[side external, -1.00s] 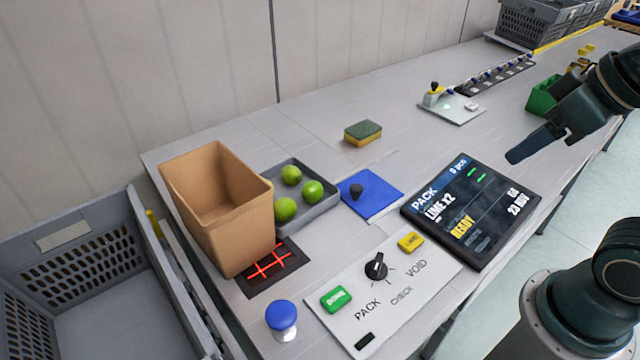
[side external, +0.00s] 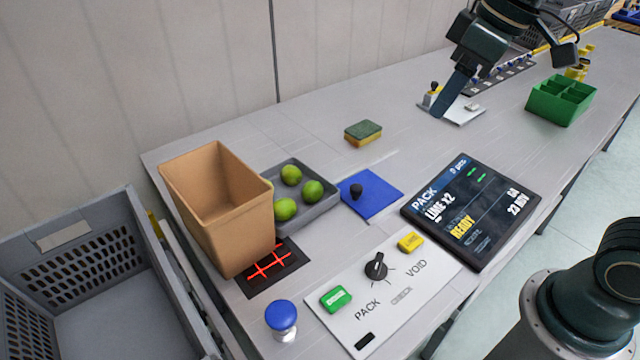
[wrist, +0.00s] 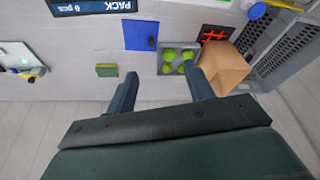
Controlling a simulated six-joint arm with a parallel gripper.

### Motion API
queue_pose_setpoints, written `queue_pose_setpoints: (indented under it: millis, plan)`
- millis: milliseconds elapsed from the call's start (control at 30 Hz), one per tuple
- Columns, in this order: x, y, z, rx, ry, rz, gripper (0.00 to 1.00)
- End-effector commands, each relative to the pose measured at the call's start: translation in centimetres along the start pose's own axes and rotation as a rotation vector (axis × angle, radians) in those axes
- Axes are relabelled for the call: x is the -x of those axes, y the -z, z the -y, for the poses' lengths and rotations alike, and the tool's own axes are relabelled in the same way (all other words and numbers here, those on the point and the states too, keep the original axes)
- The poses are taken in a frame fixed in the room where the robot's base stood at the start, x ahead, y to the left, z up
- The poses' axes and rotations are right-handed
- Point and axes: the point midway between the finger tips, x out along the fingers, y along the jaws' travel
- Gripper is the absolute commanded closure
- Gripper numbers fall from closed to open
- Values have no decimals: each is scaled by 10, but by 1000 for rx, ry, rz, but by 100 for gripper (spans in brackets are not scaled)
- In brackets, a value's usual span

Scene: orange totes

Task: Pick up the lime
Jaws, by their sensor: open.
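Several green limes sit in a grey tray; one lime (side external: 312,191) is at its right side, another (side external: 291,175) at the back and another (side external: 285,209) at the front. Part of the tray (side external: 322,214) is hidden behind the box in the side view. The limes (wrist: 169,55) also show in the wrist view, beyond and between my fingertips. My gripper (side external: 439,113) is high over the back of the bench, right of the limes and well apart from them. In the wrist view my gripper (wrist: 160,73) has its two fingers spread with nothing between them.
An open cardboard box (side external: 208,225) stands tight against the tray's left. A blue mat with a black knob (side external: 372,193) is right of the tray, and a sponge (side external: 363,132) lies behind. A screen (side external: 475,210) and button panel (side external: 385,285) fill the front.

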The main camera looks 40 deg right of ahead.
Motion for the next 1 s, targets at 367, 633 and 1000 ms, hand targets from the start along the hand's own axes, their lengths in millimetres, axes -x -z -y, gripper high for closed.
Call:
queue_pose_setpoints:
  millis: [367,633,1000]
  plan:
    - [-38,76,9,191,83,90,47]
    - [-78,122,19,329,142,146,47]
    - [-150,168,38,519,225,224,47]
